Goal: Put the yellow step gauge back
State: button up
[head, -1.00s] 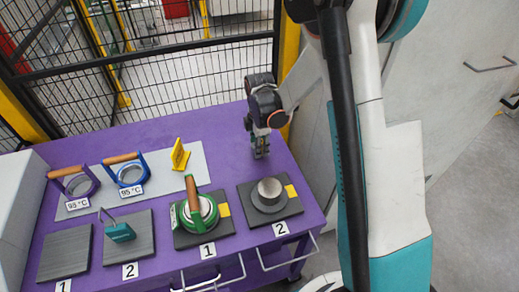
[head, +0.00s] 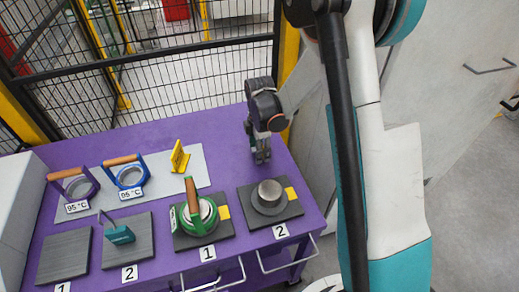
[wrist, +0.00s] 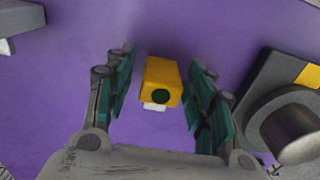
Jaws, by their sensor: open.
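My gripper (head: 262,157) hangs over the back right part of the purple table and points down. In the wrist view its green-padded fingers (wrist: 160,92) are open. A yellow block with a dark round spot and a small white piece at its edge (wrist: 161,78), seemingly the step gauge, lies between them with a gap on each side. In the head view my fingers hide it. A second yellow piece (head: 180,157), bent in shape, stands at the right end of the grey mat (head: 205,178); I cannot tell what it is.
A dark plate with a grey metal cylinder (head: 270,190), labelled 2, stands in front of my gripper. Left of it is a plate with a green-ringed, wooden-handled tool (head: 196,213). Two more handled rings (head: 128,174) sit on the mat. A mesh fence (head: 190,65) stands behind the table.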

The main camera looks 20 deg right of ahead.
notch_tip(320, 180, up, 12)
jog(key=p, duration=0.3)
jog(key=shift+s+p, duration=0.1)
jog(key=shift+p, duration=0.2)
jog(key=s+r+m+t, duration=0.3)
jog(key=s+r+m, duration=0.55)
jog(key=r, duration=0.45)
jog(key=s+r+m+t, duration=0.3)
jog(key=s+m, duration=0.6)
jog(key=s, duration=0.5)
jog(key=shift+s+t, duration=0.2)
jog(key=shift+t, duration=0.4)
jog(key=shift+d+r+m, duration=0.1)
jog(key=shift+m, duration=0.15)
